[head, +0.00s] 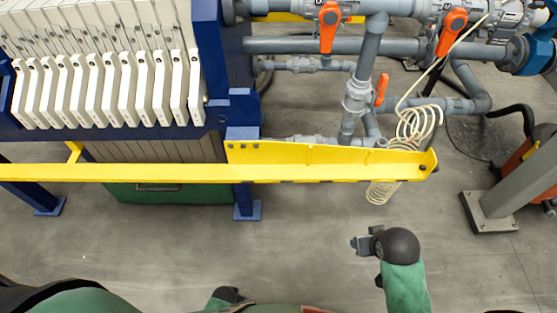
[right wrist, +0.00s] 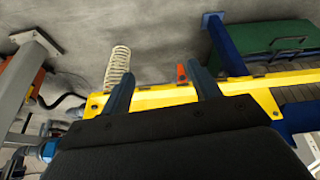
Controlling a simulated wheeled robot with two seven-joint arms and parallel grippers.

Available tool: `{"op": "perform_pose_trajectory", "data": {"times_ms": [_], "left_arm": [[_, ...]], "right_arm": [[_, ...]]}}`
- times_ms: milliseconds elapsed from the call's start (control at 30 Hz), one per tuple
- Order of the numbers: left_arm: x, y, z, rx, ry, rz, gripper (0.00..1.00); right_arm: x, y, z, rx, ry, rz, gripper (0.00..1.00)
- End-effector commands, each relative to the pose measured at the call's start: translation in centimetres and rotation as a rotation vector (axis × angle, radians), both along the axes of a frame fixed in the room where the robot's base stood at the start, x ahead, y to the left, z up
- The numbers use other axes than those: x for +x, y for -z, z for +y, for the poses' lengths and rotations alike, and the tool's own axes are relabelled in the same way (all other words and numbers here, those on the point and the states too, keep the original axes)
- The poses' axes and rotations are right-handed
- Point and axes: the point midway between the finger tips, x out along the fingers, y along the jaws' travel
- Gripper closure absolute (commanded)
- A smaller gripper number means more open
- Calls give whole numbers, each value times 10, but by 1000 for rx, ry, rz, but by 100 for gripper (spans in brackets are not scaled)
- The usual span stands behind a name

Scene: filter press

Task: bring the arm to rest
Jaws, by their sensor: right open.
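My right gripper (head: 360,244) is over the grey floor in the lower right of the head view, in front of the yellow rail and apart from it. In the right wrist view its two fingers (right wrist: 163,84) stand wide apart with nothing held between them. The yellow rail (head: 330,162) shows beyond the fingers there. My left gripper does not show; only parts of my own body are at the bottom edge of the head view.
The filter press has a row of white plates (head: 110,90) and a blue frame (head: 208,60). A grey post (head: 515,185) stands at right. Floor before the rail is clear.

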Motion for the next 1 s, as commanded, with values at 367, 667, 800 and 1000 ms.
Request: {"op": "perform_pose_trajectory", "data": {"times_ms": [367, 667, 800, 1000], "left_arm": [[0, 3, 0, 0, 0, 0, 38], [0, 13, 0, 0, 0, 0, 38], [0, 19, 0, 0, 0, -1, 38], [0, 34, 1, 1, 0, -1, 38]], "right_arm": [[-47, 7, 9, -18, 13, 98, 38], [-33, 66, 12, -16, 11, 111, 38], [-28, 104, 15, -14, 8, 121, 38], [-22, 184, 19, -11, 5, 144, 38]]}}
